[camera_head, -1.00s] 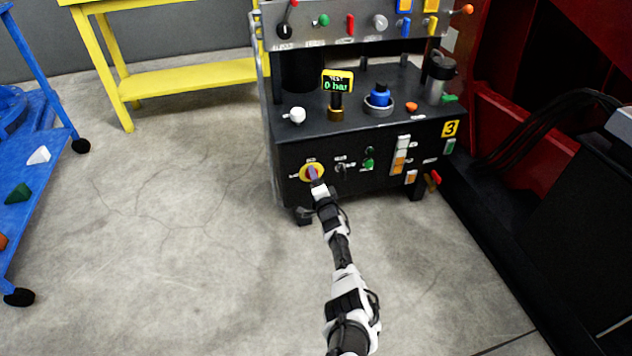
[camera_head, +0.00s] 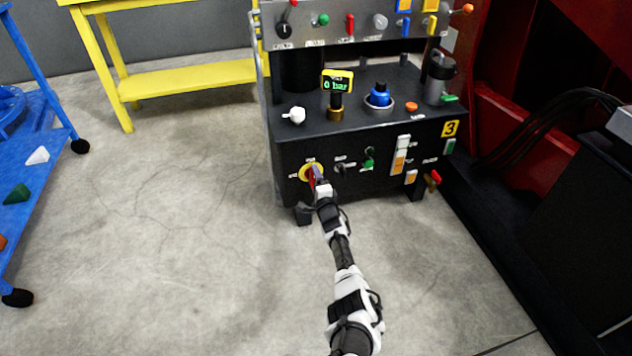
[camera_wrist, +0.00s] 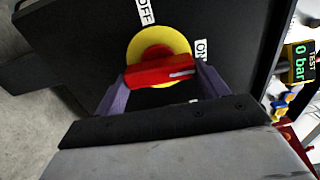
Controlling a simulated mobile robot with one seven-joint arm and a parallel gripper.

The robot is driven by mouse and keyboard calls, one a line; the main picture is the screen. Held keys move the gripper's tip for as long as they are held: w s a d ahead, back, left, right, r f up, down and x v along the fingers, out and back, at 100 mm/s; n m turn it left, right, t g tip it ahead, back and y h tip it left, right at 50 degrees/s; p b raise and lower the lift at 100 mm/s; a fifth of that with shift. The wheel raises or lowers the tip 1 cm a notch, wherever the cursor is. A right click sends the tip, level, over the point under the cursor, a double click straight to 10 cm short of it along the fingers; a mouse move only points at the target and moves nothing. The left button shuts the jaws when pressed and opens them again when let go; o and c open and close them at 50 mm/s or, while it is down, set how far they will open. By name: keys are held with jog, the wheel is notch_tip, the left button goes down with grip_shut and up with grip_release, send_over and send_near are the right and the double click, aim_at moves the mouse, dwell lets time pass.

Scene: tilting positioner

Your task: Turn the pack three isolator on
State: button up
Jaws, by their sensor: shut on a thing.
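The pack three isolator is a red handle (camera_wrist: 160,71) on a round yellow plate (camera_wrist: 158,42) on the black front panel. In the head view the yellow plate (camera_head: 306,172) is at the panel's left. The wrist view shows an OFF label (camera_wrist: 145,11) at upper left and an ON label (camera_wrist: 201,50) at right. The handle lies nearly level there, its white-marked end at the right, just below the ON label. My gripper (camera_wrist: 161,76) is shut on the handle, one purple finger at each end. It also shows in the head view (camera_head: 318,174).
The black unit carries a yellow "3" sign (camera_head: 450,128) and a display (camera_head: 337,80) reading 0 bar. A white knob (camera_head: 295,115) and a blue knob (camera_head: 380,96) stand on its top. A blue cart (camera_head: 40,190) is at far left. Floor between is clear.

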jog(key=shift+r, duration=0.1)
jog(key=o, duration=1)
jog(key=shift+p+v, duration=6.55)
jog(key=shift+v, duration=0.35)
